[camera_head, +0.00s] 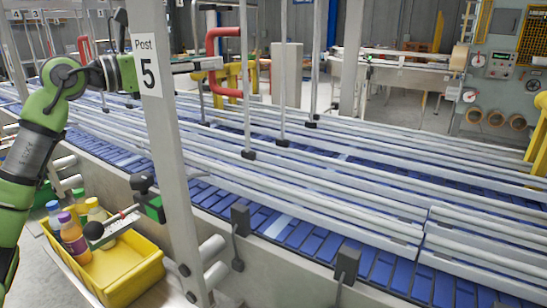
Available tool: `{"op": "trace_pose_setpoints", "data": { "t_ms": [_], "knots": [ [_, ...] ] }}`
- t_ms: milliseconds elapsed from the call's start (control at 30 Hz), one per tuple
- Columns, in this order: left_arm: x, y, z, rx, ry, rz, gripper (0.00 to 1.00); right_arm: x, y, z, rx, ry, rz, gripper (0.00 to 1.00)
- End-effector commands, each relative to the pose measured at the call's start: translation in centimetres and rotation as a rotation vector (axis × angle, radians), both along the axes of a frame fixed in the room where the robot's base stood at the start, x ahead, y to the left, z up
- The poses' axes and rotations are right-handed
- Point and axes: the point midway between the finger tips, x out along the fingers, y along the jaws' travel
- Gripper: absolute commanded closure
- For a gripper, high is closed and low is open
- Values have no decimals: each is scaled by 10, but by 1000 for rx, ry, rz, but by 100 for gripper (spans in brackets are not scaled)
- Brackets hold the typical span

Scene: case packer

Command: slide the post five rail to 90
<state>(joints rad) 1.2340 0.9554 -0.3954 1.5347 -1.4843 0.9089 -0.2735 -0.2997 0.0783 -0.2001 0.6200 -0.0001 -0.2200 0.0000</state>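The post five (163,130) is a pale upright column with a "Post 5" label, standing left of centre beside the conveyor. A green clamp block (127,73) sits behind its upper left side, with a dark knob (120,18) above it. A pale bar (190,66) extends right from behind the post at that height. My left gripper (107,73) is at the green block, and its fingers are too dark and small to read. The numbers on any scale are unreadable. My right gripper is out of view.
The blue conveyor (288,230) with long metal guide rails (330,200) fills the middle and right. A yellow bin (135,275) with several bottles (74,238) stands at lower left. Red bent pipes (226,35) and thin upright rods stand behind the post.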

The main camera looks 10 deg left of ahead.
Motion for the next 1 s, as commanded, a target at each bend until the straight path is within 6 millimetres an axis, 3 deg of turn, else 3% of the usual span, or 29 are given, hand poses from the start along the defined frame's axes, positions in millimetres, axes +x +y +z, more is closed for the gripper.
{"op": "trace_pose_setpoints", "data": {
  "t_ms": [367,1000],
  "knots": [
    [-2,2,-1,0,0,1,67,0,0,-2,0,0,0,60],
    [-43,32,-2,0,0,1,67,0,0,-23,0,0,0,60]
  ]
}}
